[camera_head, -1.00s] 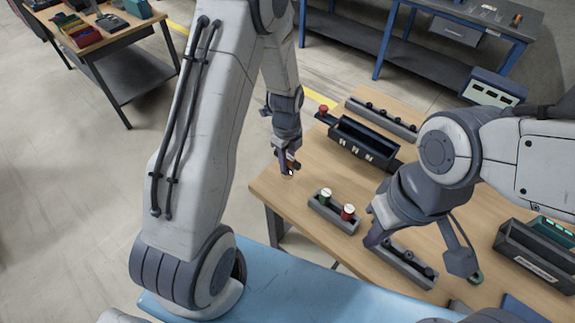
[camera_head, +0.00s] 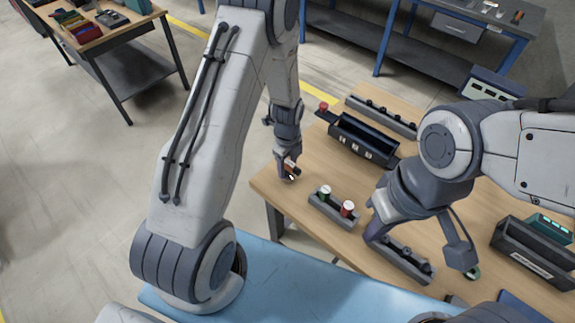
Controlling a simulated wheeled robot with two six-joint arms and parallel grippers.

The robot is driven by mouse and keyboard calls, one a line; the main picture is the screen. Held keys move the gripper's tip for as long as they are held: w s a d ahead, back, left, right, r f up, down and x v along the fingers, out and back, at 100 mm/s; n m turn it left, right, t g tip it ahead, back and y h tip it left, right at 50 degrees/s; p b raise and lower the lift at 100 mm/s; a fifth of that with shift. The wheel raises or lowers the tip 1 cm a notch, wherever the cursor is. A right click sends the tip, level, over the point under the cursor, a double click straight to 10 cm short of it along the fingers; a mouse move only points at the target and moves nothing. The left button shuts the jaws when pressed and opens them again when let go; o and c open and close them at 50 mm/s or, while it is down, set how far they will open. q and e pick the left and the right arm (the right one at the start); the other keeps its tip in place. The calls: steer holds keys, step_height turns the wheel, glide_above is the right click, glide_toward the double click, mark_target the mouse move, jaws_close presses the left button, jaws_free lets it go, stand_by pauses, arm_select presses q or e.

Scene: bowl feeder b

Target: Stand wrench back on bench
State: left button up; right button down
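I cannot make out a wrench for certain in the head view. My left gripper (camera_head: 289,174) points down over the left edge of the wooden bench (camera_head: 290,192). A small red and dark thing (camera_head: 291,166) shows at its fingers; whether it is held is too small to tell. My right gripper (camera_head: 419,246) is open, its two fingers spread wide over the front of the bench. A grey rack with dark round parts (camera_head: 402,259) lies between and below these fingers. A small green ring (camera_head: 473,272) lies by the right fingertip.
A grey holder (camera_head: 333,209) with a green and a red white-topped part stands left of my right gripper. A dark bin (camera_head: 363,139) and a long rack (camera_head: 381,116) are behind. Another dark bin (camera_head: 535,255) stands at right. Bare bench lies around the holder.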

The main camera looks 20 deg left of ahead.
arm_select(q)
steer(key=shift+r, duration=0.55)
step_height(320, 180, up, 11)
steer(key=b, duration=0.3)
steer(key=s+d+r+n, duration=0.7)
steer(key=s+d, duration=0.3)
steer(key=d, duration=0.1)
steer(key=s+d+r+n, duration=0.1)
steer(key=s+n, duration=0.3)
steer(key=s, duration=0.3)
steer(key=s+d+r+n+h, duration=0.1)
steer(key=s+d+r+n, duration=0.1)
steer(key=s, duration=0.4)
steer(key=shift+s+r+n, duration=0.15)
steer(key=shift+s+n, duration=0.25)
steer(key=shift+n, duration=0.5)
steer(key=shift+d, duration=0.1)
